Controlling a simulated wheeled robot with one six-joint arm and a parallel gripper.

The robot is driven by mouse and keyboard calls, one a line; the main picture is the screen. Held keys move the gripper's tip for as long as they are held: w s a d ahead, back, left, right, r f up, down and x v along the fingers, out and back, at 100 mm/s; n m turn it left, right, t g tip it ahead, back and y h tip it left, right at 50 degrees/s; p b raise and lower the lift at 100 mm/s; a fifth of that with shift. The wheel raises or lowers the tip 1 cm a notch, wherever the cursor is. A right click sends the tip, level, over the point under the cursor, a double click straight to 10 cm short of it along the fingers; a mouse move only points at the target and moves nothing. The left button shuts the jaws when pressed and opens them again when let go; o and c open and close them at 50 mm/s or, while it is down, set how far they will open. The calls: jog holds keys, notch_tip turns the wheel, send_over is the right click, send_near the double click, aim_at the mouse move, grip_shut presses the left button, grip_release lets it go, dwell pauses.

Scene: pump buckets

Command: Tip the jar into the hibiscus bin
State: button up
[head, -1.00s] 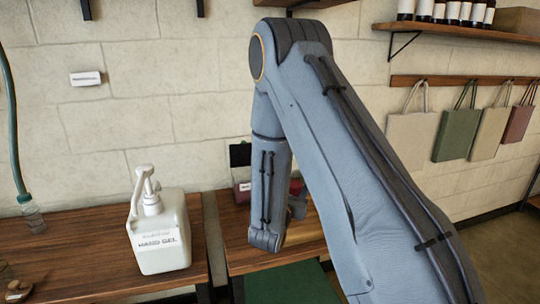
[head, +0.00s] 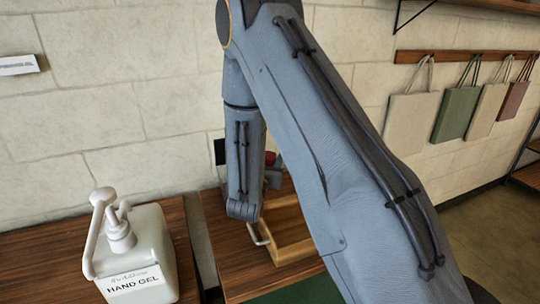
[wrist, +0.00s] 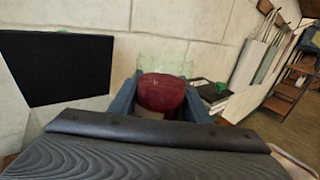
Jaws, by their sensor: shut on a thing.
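In the wrist view, a clear greenish glass jar (wrist: 150,70) with dark red contents (wrist: 162,92) is between the two blue fingers of my gripper (wrist: 161,100), which is shut on it. The jar's lower part is hidden by my wrist. In the head view my arm covers most of the gripper; only a small red patch (head: 271,158) shows beside the forearm, above the bench. I cannot make out a hibiscus bin or its label in either current view.
A wooden box (head: 287,238) with a metal handle stands on the right bench. A white hand gel pump bottle (head: 138,255) stands on the left bench across a gap. A black panel (wrist: 58,68) is at left in the wrist view. Cloth bags (head: 410,118) hang on the wall.

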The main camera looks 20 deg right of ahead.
jog(key=shift+w+a+r+n+g+h+p, duration=0.2)
jog(key=shift+w+a+r+n+g+p, duration=0.3)
jog(key=shift+n+p, duration=1.85)
jog(key=shift+w+a+r+n+g+h+p, duration=0.3)
jog(key=shift+w+a+n+g+p, duration=0.4)
jog(key=shift+n, duration=3.15)
jog(key=shift+w+a+r+n+g+h+p, duration=0.1)
jog(key=shift+w+a+r+n+g+p, duration=0.4)
jog(key=shift+n+p, duration=1.95)
jog(key=shift+s+d+n+b, duration=0.1)
jog(key=shift+s+n+b, duration=0.05)
jog(key=shift+n+b, duration=0.6)
jog(key=shift+r+n+h, duration=0.25)
jog(key=shift+n+h, duration=0.05)
jog(key=shift+n, duration=0.3)
jog(key=shift+w, duration=0.2)
